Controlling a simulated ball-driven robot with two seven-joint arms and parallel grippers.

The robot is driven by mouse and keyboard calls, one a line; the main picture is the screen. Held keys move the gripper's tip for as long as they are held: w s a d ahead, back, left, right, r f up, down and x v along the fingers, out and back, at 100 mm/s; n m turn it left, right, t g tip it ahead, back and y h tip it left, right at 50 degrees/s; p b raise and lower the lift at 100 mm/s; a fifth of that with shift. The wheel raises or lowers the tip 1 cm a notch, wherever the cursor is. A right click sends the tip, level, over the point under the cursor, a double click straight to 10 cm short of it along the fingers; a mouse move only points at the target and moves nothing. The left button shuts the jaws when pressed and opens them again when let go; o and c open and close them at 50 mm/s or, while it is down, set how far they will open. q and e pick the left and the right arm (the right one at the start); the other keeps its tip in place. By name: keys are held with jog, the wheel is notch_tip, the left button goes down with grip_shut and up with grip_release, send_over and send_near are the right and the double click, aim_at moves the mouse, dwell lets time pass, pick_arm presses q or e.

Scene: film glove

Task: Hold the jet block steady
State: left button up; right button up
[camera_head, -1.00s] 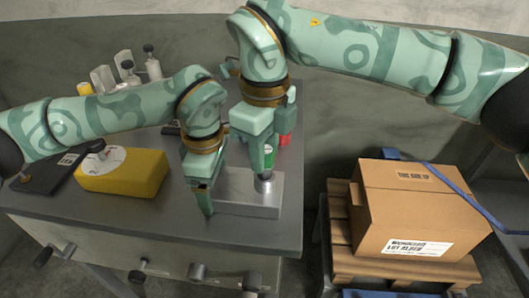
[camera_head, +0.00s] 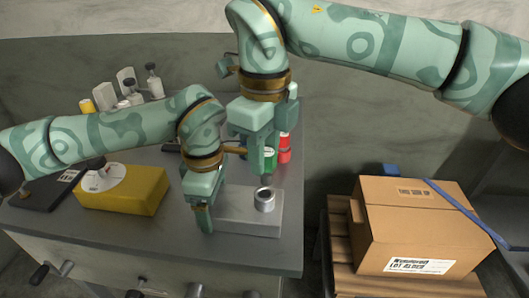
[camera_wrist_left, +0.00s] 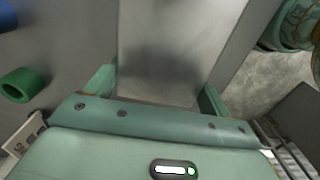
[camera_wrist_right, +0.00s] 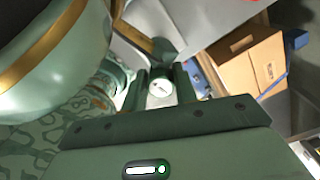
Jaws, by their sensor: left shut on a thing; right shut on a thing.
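The jet block (camera_head: 237,204) is a flat grey block on the bench, with a short round metal jet (camera_head: 264,203) standing on it. My left gripper (camera_head: 204,217) is shut on the block's left end. In the left wrist view, its fingers flank the block (camera_wrist_left: 165,75). In the right wrist view, the held cylinder shows a round white end (camera_wrist_right: 160,88). In the head view, it appears clear of the jet. Its lower end is partly hidden.
A red cylinder (camera_head: 285,150) stands behind the right gripper. A yellow block (camera_head: 122,195) and a dark flat case (camera_head: 45,193) lie left. Small bottles (camera_head: 154,84) are at the back. Beyond the bench's right edge, a carton (camera_head: 420,230) sits on a pallet.

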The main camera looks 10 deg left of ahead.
pick_arm(q)
jog(key=shift+s+d+f, duration=0.1)
jog(key=shift+s+d, duration=0.05)
pick_arm(e)
jog(key=shift+a+r, duration=0.1)
jog(key=shift+r, duration=0.1)
jog(key=shift+r, duration=1.45)
grip_shut()
pick_arm(q)
jog(key=o, duration=1.3)
pick_arm(e)
jog(key=shift+f, duration=0.1)
pick_arm(q)
notch_tip(320, 180, up, 8)
jog(key=shift+r, duration=0.1)
pick_arm(e)
jog(key=shift+f, duration=0.1)
jog(key=shift+s, duration=0.1)
